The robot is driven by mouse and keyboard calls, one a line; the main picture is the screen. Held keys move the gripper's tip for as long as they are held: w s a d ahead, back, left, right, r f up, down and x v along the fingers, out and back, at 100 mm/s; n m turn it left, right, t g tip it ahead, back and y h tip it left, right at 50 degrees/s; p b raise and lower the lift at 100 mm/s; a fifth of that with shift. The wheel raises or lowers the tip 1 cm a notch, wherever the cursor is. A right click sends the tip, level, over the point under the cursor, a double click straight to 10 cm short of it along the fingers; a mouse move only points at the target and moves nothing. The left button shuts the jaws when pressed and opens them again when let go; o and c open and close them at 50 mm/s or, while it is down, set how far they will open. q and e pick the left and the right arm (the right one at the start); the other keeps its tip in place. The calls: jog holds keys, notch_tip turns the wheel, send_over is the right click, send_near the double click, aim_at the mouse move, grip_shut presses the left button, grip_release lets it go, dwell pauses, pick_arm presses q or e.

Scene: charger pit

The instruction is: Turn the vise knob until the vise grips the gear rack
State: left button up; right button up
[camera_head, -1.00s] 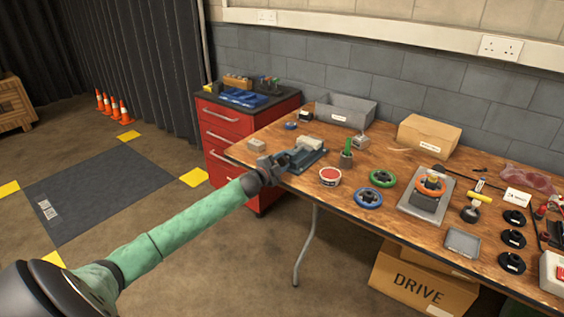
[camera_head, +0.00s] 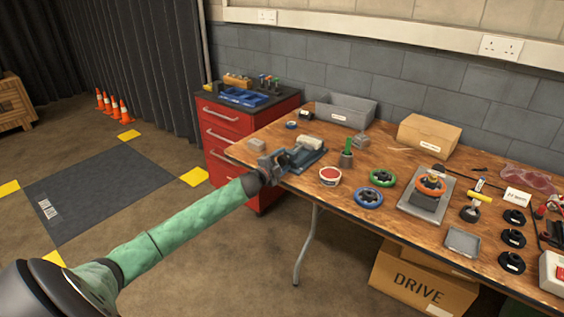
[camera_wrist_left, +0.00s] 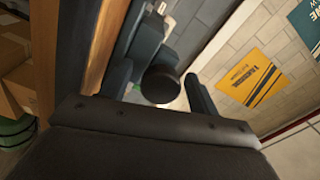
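The blue-grey vise (camera_head: 308,158) sits at the left end of the wooden bench. A pale block (camera_head: 309,142), which looks like the gear rack, lies at its top; I cannot tell whether the jaws touch it. My left gripper (camera_head: 272,164) is at the vise's near left end and hides the knob in the head view. In the left wrist view the dark round knob (camera_wrist_left: 160,84) is between the two fingers of my left gripper (camera_wrist_left: 160,92). The fingers stand apart, with small gaps seeming to show beside the knob. My right gripper is not in view.
A grey bin (camera_head: 346,110) and a cardboard box (camera_head: 429,135) stand at the back of the bench (camera_head: 330,203). A red-lidded tub (camera_head: 330,176), blue handwheel (camera_head: 368,198) and green handwheel (camera_head: 383,178) lie right of the vise. A red drawer cabinet (camera_head: 232,150) stands behind left.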

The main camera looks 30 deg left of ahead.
pick_arm(q)
jog(key=shift+s+f, duration=0.1)
jog(key=shift+s, duration=0.5)
jog(key=s+b, duration=0.1)
jog(key=s, duration=0.5)
jog(key=shift+s+a, duration=0.25)
jog(key=shift+a, duration=0.05)
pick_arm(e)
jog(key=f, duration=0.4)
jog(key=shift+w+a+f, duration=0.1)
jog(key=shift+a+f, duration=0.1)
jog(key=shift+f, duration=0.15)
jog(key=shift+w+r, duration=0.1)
